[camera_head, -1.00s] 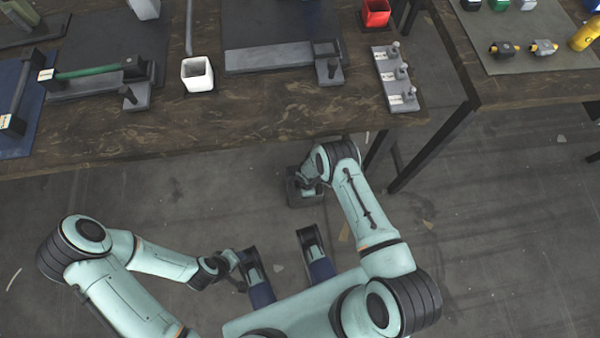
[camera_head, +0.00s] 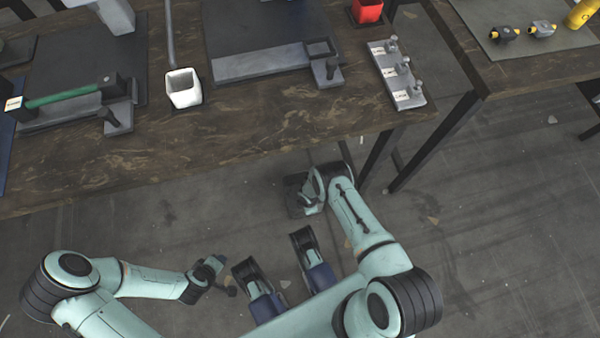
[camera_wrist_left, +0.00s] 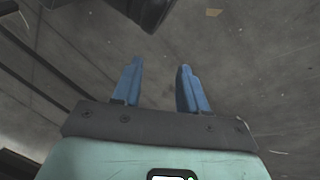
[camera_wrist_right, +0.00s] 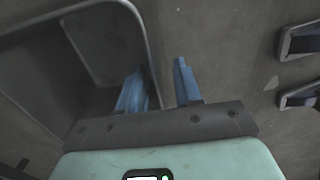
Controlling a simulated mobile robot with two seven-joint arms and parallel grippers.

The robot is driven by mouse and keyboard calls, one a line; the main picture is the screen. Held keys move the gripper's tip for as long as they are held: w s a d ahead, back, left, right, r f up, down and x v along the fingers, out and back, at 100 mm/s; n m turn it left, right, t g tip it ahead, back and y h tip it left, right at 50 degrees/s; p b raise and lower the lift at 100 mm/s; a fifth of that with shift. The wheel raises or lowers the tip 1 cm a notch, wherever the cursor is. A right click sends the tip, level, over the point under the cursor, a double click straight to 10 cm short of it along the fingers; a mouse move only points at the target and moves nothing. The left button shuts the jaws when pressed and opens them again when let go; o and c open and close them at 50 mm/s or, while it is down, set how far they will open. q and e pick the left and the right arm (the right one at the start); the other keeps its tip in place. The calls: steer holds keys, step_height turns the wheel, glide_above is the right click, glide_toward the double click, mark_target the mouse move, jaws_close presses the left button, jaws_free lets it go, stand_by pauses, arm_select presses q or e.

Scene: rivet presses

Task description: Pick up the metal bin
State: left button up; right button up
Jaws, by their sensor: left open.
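A dark grey open box, which looks like the metal bin (camera_head: 295,196), is low by the table's front edge, partly hidden by my right arm. My right gripper (camera_head: 307,196) is at its right side. In the right wrist view the bin (camera_wrist_right: 85,45) fills the left, and its rim runs between my right gripper's blue fingers (camera_wrist_right: 158,75). A gap shows between rim and right finger; whether they grip the wall is unclear. My left gripper (camera_head: 222,275) is open and empty over the floor, and it also shows in the left wrist view (camera_wrist_left: 159,68).
A second table (camera_head: 520,75) stands at the right. Black table legs (camera_head: 435,140) stand near my right arm.

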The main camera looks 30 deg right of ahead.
step_height(320, 180, down, 2)
steer(key=shift+f+b, duration=0.2)
steer(key=shift+b, duration=0.15)
arm_select(q)
steer(key=shift+s+a+f, duration=0.15)
steer(key=shift+a+f, duration=0.1)
steer(key=shift+f, duration=0.2)
steer(key=shift+s+a+f, duration=0.15)
steer(key=shift+a+f, duration=0.05)
steer(key=shift+f, duration=0.2)
arm_select(e)
steer(key=shift+r, duration=0.1)
jaws_close()
steer(key=shift+w, duration=0.1)
